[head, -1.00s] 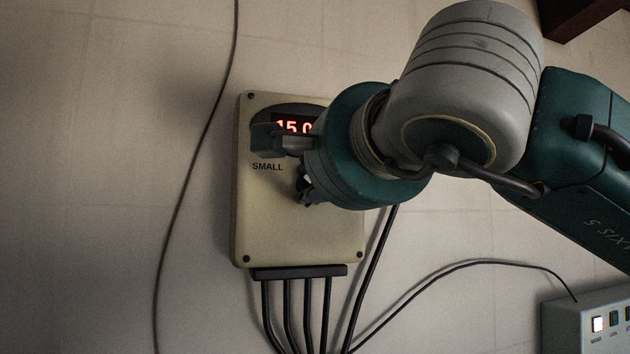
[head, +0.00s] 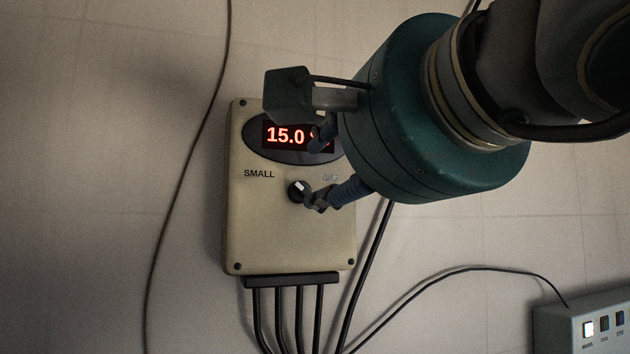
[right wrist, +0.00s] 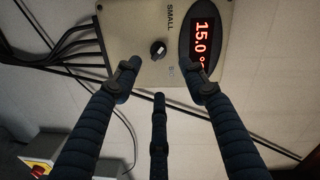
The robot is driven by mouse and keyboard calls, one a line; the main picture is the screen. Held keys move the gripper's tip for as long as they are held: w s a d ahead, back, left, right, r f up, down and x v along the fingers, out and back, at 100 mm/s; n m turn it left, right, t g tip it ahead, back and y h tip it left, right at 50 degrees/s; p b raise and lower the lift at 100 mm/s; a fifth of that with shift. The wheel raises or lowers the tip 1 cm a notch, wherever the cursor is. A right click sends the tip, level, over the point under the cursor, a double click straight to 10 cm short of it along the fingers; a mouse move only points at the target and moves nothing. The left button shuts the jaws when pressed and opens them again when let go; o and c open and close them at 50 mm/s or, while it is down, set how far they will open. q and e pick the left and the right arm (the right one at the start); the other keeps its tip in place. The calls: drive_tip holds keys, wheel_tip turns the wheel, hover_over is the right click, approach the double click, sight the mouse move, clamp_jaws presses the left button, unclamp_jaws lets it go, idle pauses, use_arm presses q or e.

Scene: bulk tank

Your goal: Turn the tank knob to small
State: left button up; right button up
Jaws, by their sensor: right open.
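The tank control box (head: 262,235) is a beige panel on the wall. Its black knob (head: 298,190) with a white mark sits between the word SMALL and a second label, partly hidden by my finger in the head view. I cannot tell exactly which label the mark faces. The knob also shows in the right wrist view (right wrist: 158,49), ahead of the fingers. My right gripper (head: 319,168) is open, its blue fingers spread in front of the box. In the right wrist view its fingertips (right wrist: 162,82) are apart and empty, short of the knob. My left gripper is out of view.
A red display (head: 286,136) reading 15.0 is above the knob. Several black cables (head: 298,315) leave the box's bottom. A grey switch box (head: 575,330) is at lower right. A thin cable (head: 185,180) hangs on the left wall.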

drive_tip(key=shift+v, duration=1.3)
